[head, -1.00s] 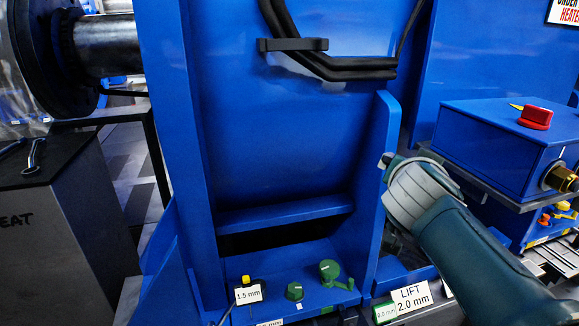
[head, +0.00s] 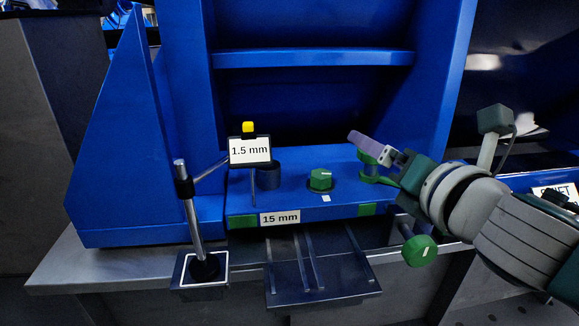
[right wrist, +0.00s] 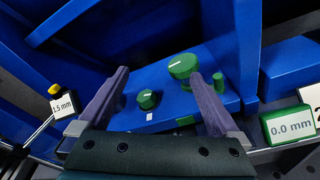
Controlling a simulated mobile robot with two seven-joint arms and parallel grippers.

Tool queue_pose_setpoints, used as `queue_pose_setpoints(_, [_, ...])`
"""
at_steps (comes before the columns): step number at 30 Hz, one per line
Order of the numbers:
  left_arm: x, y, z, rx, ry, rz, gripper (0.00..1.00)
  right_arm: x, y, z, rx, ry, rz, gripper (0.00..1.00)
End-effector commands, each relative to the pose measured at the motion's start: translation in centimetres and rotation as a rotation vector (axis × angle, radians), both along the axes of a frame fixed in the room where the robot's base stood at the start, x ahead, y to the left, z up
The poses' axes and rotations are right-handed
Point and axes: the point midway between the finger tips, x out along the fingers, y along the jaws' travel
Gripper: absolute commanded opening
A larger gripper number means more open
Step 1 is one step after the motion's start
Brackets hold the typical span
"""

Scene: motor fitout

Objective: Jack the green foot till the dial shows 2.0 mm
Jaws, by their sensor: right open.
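The dial gauge (head: 250,150), with a yellow top, stands on a post at the left of the blue foot and reads 1.5 mm; it also shows in the right wrist view (right wrist: 63,106). A green hex bolt (head: 320,179) with a white mark sits on the foot. Right of it is the green jack (right wrist: 183,66) with a white mark and an upright crank handle (right wrist: 219,88). My right gripper (head: 362,142) is open above the jack and partly hides it in the head view. In the right wrist view, its purple fingers (right wrist: 160,74) are spread with nothing between them. My left gripper is not in view.
A label (head: 280,217) on the foot's front edge reads 15 mm. A green-framed display (right wrist: 290,126) at the right reads 0.0 mm. A round green part (head: 418,250) with a white mark is below the arm. Blue walls rise behind.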

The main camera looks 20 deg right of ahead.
Motion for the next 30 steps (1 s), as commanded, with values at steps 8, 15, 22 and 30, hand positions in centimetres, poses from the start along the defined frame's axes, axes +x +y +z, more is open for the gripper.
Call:
queue_pose_setpoints(8, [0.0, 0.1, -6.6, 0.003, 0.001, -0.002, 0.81, -2.0, -1.2, -4.3, -0.503, -0.032, -0.042, 0.99])
queue_pose_setpoints(15, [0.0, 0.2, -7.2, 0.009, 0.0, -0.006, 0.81, -0.7, -1.6, -3.9, -0.556, -0.047, -0.049, 0.99])
queue_pose_setpoints(22, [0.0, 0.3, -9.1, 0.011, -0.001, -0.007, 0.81, 3.4, -2.7, -4.1, -0.552, -0.047, -0.049, 0.99])
queue_pose_setpoints(30, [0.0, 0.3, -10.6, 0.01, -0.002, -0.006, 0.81, 6.8, -3.6, -4.0, -0.551, -0.044, -0.047, 0.99])
